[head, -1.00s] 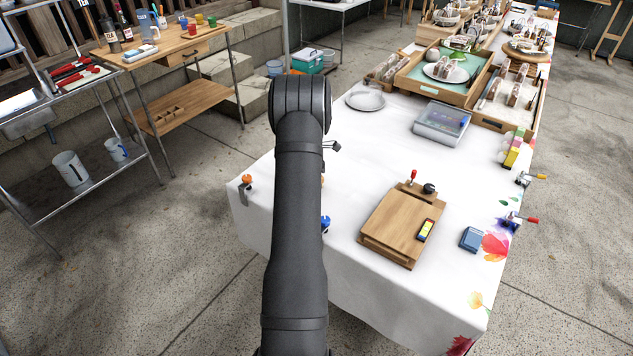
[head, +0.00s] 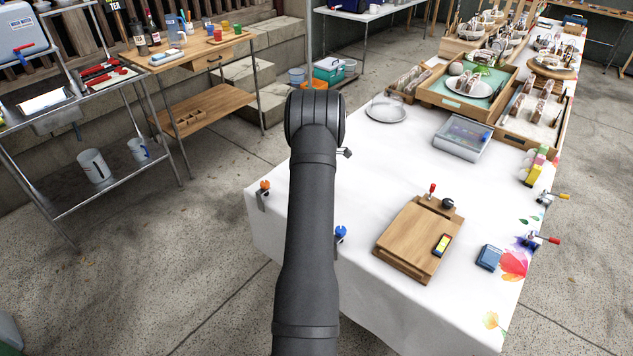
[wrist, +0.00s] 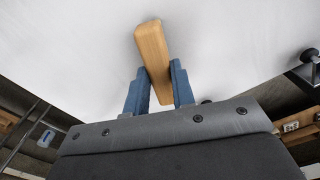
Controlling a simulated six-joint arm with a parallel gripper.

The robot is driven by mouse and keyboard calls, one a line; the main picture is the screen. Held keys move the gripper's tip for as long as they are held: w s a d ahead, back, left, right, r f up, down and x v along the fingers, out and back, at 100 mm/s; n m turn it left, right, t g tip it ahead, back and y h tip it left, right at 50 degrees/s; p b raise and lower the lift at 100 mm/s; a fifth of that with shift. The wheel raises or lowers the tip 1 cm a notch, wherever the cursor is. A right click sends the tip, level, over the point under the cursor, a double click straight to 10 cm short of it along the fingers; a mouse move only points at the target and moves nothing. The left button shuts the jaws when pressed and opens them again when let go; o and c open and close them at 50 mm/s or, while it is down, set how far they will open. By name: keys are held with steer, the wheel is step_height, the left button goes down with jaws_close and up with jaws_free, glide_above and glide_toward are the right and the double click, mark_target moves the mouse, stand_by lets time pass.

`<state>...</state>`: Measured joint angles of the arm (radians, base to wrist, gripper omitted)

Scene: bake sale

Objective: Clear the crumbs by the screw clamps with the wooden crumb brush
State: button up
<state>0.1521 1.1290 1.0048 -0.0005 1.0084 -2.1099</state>
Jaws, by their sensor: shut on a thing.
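In the wrist view my gripper (wrist: 158,72) is shut on a plain wooden piece, the handle of the crumb brush (wrist: 150,38). No bristles show. The brush is held over a white surface; I cannot tell whether it touches. In the head view my arm hides the gripper and brush. I can make out no crumbs.
A wooden board (head: 405,235) with a small yellow item lies on the white table (head: 375,170). A blue box (head: 488,257), a clear-lidded grey case (head: 463,137) and a plate (head: 387,112) are also there. Trays stand at the back. The cloth left of the board looks clear.

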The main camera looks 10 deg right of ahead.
steer(key=shift+s+d, duration=4.65)
steer(key=shift+w+a, duration=5.5)
steer(key=shift+w, duration=0.05)
steer(key=shift+w+a+r, duration=0.1)
steer(key=shift+w+a, duration=0.05)
steer(key=shift+a, duration=0.05)
step_height(320, 180, up, 8)
